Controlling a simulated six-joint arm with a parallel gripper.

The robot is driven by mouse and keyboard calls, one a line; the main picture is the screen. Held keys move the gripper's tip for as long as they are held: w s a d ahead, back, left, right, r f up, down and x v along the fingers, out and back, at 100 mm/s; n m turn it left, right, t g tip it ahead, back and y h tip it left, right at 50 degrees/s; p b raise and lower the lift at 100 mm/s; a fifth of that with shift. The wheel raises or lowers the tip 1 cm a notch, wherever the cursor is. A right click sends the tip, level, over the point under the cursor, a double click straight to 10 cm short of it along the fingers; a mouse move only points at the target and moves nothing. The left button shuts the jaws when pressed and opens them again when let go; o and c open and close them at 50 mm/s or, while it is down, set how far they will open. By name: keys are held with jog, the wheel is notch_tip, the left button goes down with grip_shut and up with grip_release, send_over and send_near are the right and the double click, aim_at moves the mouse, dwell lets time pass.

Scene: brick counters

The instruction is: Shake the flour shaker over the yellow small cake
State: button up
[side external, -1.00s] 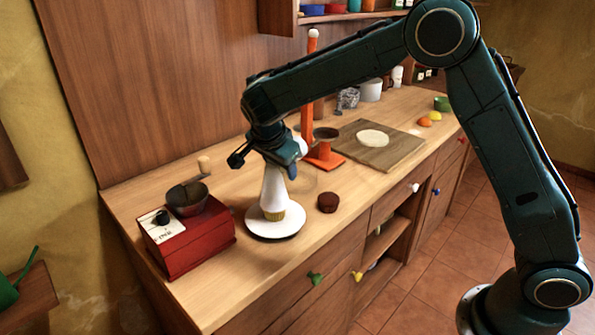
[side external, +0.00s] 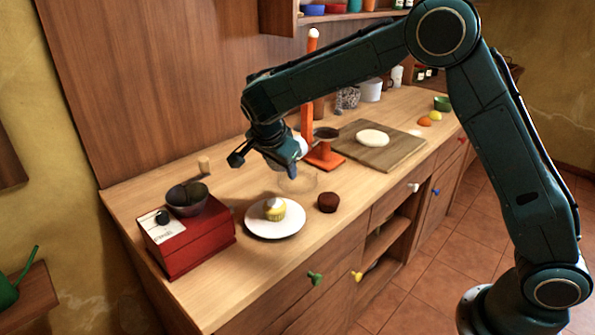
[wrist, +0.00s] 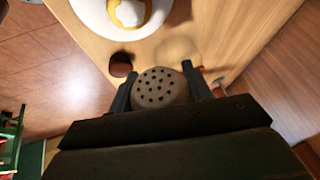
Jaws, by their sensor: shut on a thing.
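The yellow small cake (side external: 275,211) sits upright on a white plate (side external: 290,228) on the counter, with a white layer on its top. The wrist view shows the cake (wrist: 117,14) at the upper edge, partly cut off. My gripper (wrist: 158,90) is shut on the flour shaker (wrist: 160,87), whose round lid with several dark holes faces the wrist camera. In the side view my gripper (side external: 286,168) is above the counter, behind and above the cake. Only a small white part of the shaker (side external: 302,147) shows there; the rest is hidden.
A dark brown small cake (side external: 328,202) stands right of the plate. A red box with a bowl (side external: 195,245) is on the left. An orange stand (side external: 308,95) and a wooden board with dough (side external: 405,150) are behind. A faint round outline (side external: 300,182) lies on the counter.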

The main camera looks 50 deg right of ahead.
jog(key=shift+f, duration=1.55)
jog(key=shift+w, duration=0.15)
dwell(0.4)
jog(key=shift+w+f+y, duration=0.1)
jog(key=shift+w+y, duration=0.05)
jog(key=shift+y, duration=0.45)
jog(key=shift+w+a+m+y, duration=0.2)
jog(key=shift+a+m+y, duration=0.1)
jog(key=shift+y, duration=0.7)
jog(key=shift+a+r+g+y, duration=0.3)
jog(key=shift+r+y, duration=0.3)
jog(key=shift+y, duration=0.3)
jog(key=shift+s+a+r+y, duration=0.1)
jog(key=shift+s+r+y, duration=0.2)
jog(key=shift+r+y, duration=0.25)
jog(key=shift+s+r+y, duration=0.25)
jog(key=shift+r+y, duration=0.3)
jog(key=shift+r+y, duration=0.1)
jog(key=shift+y, duration=0.2)
